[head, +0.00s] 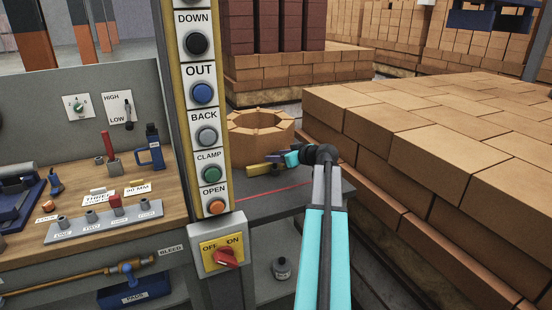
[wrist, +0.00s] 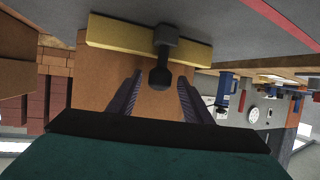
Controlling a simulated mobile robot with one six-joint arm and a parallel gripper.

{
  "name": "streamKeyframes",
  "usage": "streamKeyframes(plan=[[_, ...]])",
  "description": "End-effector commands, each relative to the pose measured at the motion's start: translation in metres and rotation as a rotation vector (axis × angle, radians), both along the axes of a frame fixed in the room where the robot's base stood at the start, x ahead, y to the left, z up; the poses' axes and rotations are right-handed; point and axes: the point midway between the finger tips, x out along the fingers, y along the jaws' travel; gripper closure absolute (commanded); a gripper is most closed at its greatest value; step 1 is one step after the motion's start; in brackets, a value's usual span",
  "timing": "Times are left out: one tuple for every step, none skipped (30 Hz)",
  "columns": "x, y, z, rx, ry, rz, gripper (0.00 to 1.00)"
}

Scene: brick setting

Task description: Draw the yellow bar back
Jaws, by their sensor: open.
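The yellow bar (head: 257,170) lies on the grey shelf, just in front of a ring of tan bricks (head: 262,117). In the wrist view the yellow bar (wrist: 112,33) runs across the top, with a dark handle (wrist: 163,52) ending in a round knob at its middle. My gripper (head: 278,158) is at the right end of the bar as the head view shows it. In the wrist view my gripper (wrist: 160,78) is open, one finger on each side of the knob, with gaps on both sides. In the head view my gripper partly hides the bar and its handle.
A post with labelled buttons (head: 206,137) and an OFF/ON switch box (head: 220,245) stand left of my arm. A wooden workbench (head: 60,205) with tools is farther left. Stacked bricks (head: 440,150) fill the right. A red line (head: 275,193) crosses the shelf.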

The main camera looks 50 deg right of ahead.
Motion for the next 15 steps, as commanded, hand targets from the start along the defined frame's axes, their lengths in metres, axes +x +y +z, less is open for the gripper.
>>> streamKeyframes(plan=[[-0.0002, -0.0001, 0.0, 0.0, 0.0, 0.0, 0.55], [-0.0003, -0.0002, 0.0, 0.0, 0.0, 0.0, 0.55], [-0.0003, -0.0003, 0.0, 0.0, 0.0, 0.0, 0.6], [-0.0004, -0.0003, 0.0001, 0.0, 0.0, 0.0, 0.65], [-0.0004, -0.0004, 0.0001, 0.0, 0.0, 0.0, 0.7], [-0.0005, -0.0004, 0.0001, 0.0, 0.0, 0.0, 0.76], [-0.0006, -0.0004, 0.0001, 0.0, 0.0, 0.0, 0.82], [-0.0006, -0.0004, 0.0001, 0.0, 0.0, 0.0, 0.87], [-0.0008, -0.0004, 0.0001, 0.0, 0.0, 0.0, 0.93], [-0.0007, -0.0005, 0.0002, 0.0, 0.0, 0.0, 0.98], [-0.0007, -0.0005, 0.0002, 0.0, 0.0, 0.0, 1.0], [-0.0008, -0.0004, 0.0001, 0.0, 0.0, 0.0, 1.0], [-0.0009, -0.0005, 0.0001, 0.001, 0.0, 0.0, 1.0], [-0.0009, -0.0005, 0.0001, 0.001, 0.0, 0.0, 1.0], [-0.0012, -0.0004, 0.0001, 0.001, 0.0, 0.0, 1.0]])
